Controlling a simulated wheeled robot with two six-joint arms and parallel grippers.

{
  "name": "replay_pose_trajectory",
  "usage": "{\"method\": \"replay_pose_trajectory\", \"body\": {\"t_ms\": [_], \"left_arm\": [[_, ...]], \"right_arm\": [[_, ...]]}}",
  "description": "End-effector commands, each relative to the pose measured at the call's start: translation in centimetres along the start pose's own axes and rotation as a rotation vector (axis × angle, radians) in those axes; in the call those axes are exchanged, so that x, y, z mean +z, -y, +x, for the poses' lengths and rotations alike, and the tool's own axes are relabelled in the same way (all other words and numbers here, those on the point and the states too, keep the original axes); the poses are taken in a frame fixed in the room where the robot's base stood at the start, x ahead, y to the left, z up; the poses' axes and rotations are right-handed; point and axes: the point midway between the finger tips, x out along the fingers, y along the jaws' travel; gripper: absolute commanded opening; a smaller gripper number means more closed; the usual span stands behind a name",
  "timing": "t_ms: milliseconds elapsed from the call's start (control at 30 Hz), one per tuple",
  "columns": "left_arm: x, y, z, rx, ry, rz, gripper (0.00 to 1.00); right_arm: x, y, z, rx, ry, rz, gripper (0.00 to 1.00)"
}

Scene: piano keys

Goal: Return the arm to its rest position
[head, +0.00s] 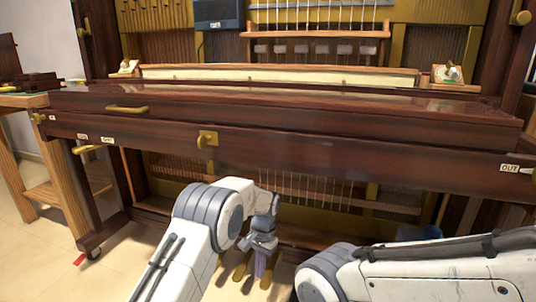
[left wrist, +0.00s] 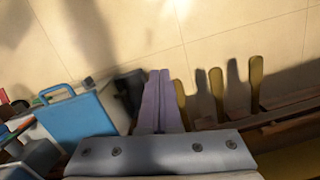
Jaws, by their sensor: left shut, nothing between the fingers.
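My left gripper (head: 261,264) hangs low in front of the dark wooden piano (head: 330,150), pointing down. In the left wrist view its two purple fingers (left wrist: 159,88) are together with nothing between them. They are beside the brass pedals (left wrist: 216,92), left of them in that view, and I cannot tell any contact. My left arm (head: 205,225) is bent below the piano's front rail. My right arm shows at the lower right, but its gripper is out of view. No piano keys are visible.
The piano's long front rail (head: 370,160) overhangs my left gripper and carries brass handles (head: 207,139). A wooden workbench (head: 45,150) stands at the left. Pale tiled floor (left wrist: 200,30) is open beyond the fingers in the left wrist view.

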Motion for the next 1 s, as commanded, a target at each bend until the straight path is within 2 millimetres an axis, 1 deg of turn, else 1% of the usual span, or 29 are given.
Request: {"method": "replay_pose_trajectory", "body": {"t_ms": [33,67,167,267,300,367,400,500,600,700,900,933,1000], "left_arm": [[1.1,0.7,-1.1,0.002,-0.018,-0.027,0.0],[1.7,1.2,-1.7,0.002,-0.031,-0.044,0.0],[4.7,2.6,-3.7,0.005,-0.079,-0.113,0.0],[8.5,3.8,-5.4,0.005,-0.131,-0.19,0.0],[10.1,4.1,-5.9,0.005,-0.151,-0.221,0.0],[12.7,4.4,-6.6,0.005,-0.182,-0.267,0.0],[14.4,4.5,-6.9,0.004,-0.201,-0.298,0.0],[18.2,4.5,-7.3,0.002,-0.243,-0.363,0.0],[21.3,4.2,-7.4,-0.001,-0.276,-0.415,0.0],[24.0,3.8,-7.3,-0.004,-0.304,-0.46,0.0],[28.8,2.6,-6.7,-0.011,-0.352,-0.536,0.0],[29.0,2.2,-7.5,-0.01,-0.357,-0.53,0.0],[28.7,0.8,-9.8,-0.001,-0.346,-0.479,0.0]], "right_arm": [[0.0,0.0,0.0,0.0,0.0,0.0,0.57],[0.0,0.0,0.0,0.0,0.0,0.0,0.57],[0.0,0.0,0.0,0.0,0.0,0.0,0.57],[0.0,0.0,0.0,0.0,0.0,0.0,0.57],[0.0,0.0,0.0,0.0,0.0,0.0,0.57],[0.0,0.0,0.0,0.0,0.0,0.0,0.57],[0.0,0.0,0.0,0.0,0.0,0.0,0.57],[0.0,0.0,0.0,0.0,0.0,0.0,0.57],[0.0,0.0,0.0,0.0,0.0,0.0,0.57],[0.0,0.0,0.0,0.0,0.0,0.0,0.57],[0.0,0.0,0.0,0.0,0.0,0.0,0.57],[0.0,0.1,-0.7,0.0,0.001,0.0,0.57],[-0.1,0.2,-2.6,0.0,0.001,0.0,0.57]]}}
